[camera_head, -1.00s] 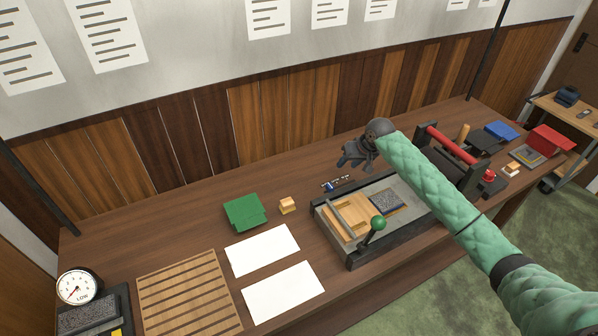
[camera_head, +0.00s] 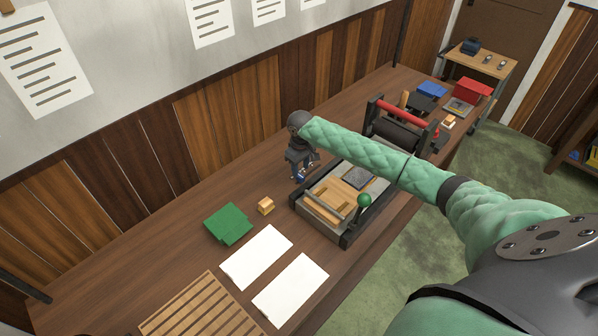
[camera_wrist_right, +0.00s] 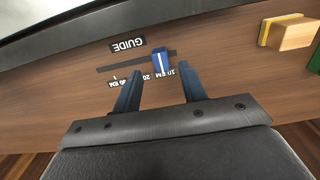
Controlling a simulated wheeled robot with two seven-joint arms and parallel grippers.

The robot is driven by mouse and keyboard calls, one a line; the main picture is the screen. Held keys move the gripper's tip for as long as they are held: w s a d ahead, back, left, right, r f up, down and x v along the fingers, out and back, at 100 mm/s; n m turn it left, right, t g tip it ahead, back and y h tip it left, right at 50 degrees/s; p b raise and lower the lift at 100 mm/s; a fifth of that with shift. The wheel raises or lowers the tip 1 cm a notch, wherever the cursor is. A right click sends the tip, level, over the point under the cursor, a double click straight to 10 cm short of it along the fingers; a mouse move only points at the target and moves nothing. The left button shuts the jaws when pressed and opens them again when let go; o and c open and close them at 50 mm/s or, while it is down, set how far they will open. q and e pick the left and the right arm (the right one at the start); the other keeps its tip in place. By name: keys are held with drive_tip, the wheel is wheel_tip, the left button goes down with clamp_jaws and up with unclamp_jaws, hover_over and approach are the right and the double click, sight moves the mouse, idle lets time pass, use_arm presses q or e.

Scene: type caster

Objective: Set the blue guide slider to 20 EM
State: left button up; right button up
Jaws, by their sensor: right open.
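The blue guide slider (camera_wrist_right: 160,62) sits in a dark slot below the GUIDE label (camera_wrist_right: 127,44) in the right wrist view. The scale (camera_wrist_right: 147,77) reads upside down, with 10 EM on the right, 20 in the middle and 30 EM on the left. The slider stands between the 10 and 20 marks, close to 10 EM. My right gripper (camera_wrist_right: 158,84) is open, its two fingers either side of the slider and a little short of it. In the head view my right gripper (camera_head: 299,168) is over the guide beside the press bed. My left gripper is out of view.
The press bed (camera_head: 345,238) with a green-knobbed lever (camera_head: 364,201) lies right of the guide. A small wooden block (camera_head: 265,206), green stack (camera_head: 228,224) and white sheets (camera_head: 256,257) are left of it. A roller with red bar (camera_head: 403,112) stands behind.

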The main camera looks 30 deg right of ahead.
sight(300, 175)
wheel_tip(300, 175, down, 3)
drive_tip(key=shift+a+p, duration=0.15)
drive_tip(key=shift+p, duration=0.5)
drive_tip(key=shift+f, duration=0.5)
clamp_jaws()
